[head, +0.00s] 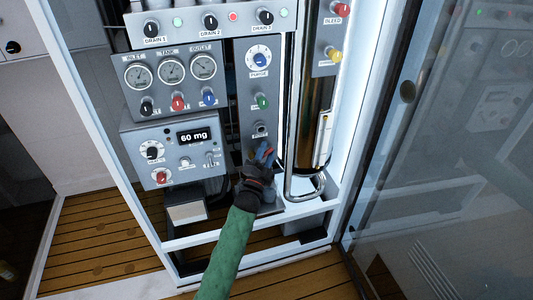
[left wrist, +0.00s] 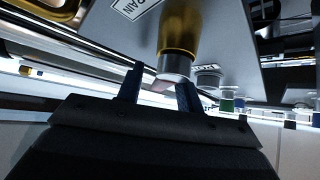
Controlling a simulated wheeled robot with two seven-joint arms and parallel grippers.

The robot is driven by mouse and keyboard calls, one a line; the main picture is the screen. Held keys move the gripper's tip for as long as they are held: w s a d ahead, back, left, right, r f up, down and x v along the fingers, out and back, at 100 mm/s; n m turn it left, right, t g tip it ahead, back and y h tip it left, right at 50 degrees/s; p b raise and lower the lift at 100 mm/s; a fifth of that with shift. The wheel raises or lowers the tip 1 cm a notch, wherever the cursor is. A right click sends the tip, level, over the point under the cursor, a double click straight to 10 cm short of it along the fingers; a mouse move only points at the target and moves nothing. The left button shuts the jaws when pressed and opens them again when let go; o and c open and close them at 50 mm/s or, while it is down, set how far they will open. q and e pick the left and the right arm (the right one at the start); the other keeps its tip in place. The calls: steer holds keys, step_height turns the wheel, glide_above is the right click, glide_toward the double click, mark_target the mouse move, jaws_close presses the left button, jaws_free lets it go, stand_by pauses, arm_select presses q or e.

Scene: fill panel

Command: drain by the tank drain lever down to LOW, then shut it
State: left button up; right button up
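My left gripper (head: 265,152), at the end of a green-sleeved arm, is at the lower end of the narrow grey panel, below the port fitting (head: 260,129). In the left wrist view its two dark blue fingers (left wrist: 160,90) stand apart, open. A brass fitting (left wrist: 180,30) with a grey collar comes down toward the gap between them. I cannot tell whether they touch it. A partly cut-off drain label (left wrist: 133,7) is beside the brass fitting. The lever itself is hard to make out; the gripper covers that spot in the head view. My right gripper is not in view.
A shiny cylindrical tank (head: 310,108) with a pale plate (head: 323,138) stands right of the gripper; its marks are unreadable. The tank gauge (head: 171,72) is further left. A glass door (head: 440,170) is at right.

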arm_select(q)
steer(key=shift+c, duration=0.5)
jaws_close()
